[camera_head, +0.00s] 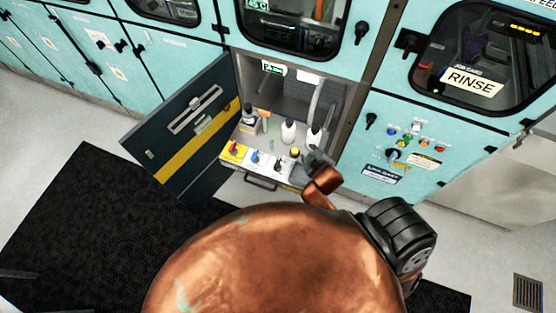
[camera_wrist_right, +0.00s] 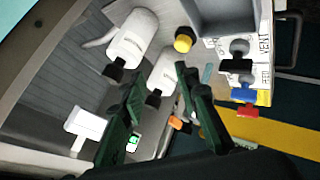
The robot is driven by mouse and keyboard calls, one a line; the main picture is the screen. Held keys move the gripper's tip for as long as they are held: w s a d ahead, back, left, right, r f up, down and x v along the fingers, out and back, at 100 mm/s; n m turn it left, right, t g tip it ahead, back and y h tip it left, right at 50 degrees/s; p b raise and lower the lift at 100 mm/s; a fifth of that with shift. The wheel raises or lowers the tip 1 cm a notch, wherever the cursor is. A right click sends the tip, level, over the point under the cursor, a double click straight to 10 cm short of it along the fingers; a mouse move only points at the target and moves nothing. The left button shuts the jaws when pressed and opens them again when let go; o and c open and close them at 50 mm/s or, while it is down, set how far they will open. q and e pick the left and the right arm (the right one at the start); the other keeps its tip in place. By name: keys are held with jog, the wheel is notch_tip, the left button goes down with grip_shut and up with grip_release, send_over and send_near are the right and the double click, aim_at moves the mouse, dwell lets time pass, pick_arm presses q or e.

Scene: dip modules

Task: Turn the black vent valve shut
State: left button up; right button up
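The black vent valve (camera_wrist_right: 236,66) shows in the right wrist view beside the white VENT label (camera_wrist_right: 265,42), at the upper right. It also shows in the head view (camera_head: 278,163), at the right end of the valve row on the pull-out panel. My right gripper (camera_wrist_right: 160,75) is open, with its two dark green fingers apart and nothing seen held between them. In the head view my right gripper (camera_head: 317,158) is just right of the black valve and apart from it. My left gripper is not in view.
A blue valve (camera_wrist_right: 243,93) and a red valve (camera_wrist_right: 248,110) sit beside the black one. White bottles (camera_wrist_right: 132,40) and a yellow cap (camera_wrist_right: 183,40) stand close by. The open cabinet door (camera_head: 185,125) is at the left. A drawer handle (camera_head: 262,184) is below.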

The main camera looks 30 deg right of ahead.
jog(key=w+a+r+n+t+y, duration=0.2)
jog(key=w+a+r+n+t, duration=0.2)
jog(key=w+r+n, duration=0.4)
jog(key=w+a+r+n+t+y, duration=0.1)
jog(key=w+a+r+n+t, duration=0.35)
jog(key=w+r, duration=0.4)
jog(key=s+a+r+n+g+y, duration=0.25)
jog(key=a+n+y, duration=0.45)
jog(key=a+n, duration=0.5)
jog(key=s+a+r+n+g+y, duration=0.15)
jog(key=a+r+n+y, duration=0.25)
jog(key=a+n+y, duration=0.55)
jog(key=n+g+h+p, duration=0.1)
jog(key=n+g+h, duration=1.35)
jog(key=n, duration=0.75)
send_over(278, 162)
jog(key=shift+t+h, duration=0.7)
jog(key=shift+h, duration=0.2)
notch_tip(278, 162, down, 25)
jog(key=shift+w+r, duration=0.1)
jog(key=shift+r, duration=0.1)
notch_tip(278, 162, down, 6)
jog(key=shift+r+p, duration=0.1)
jog(key=shift+p, duration=0.3)
jog(key=shift+f, duration=0.9)
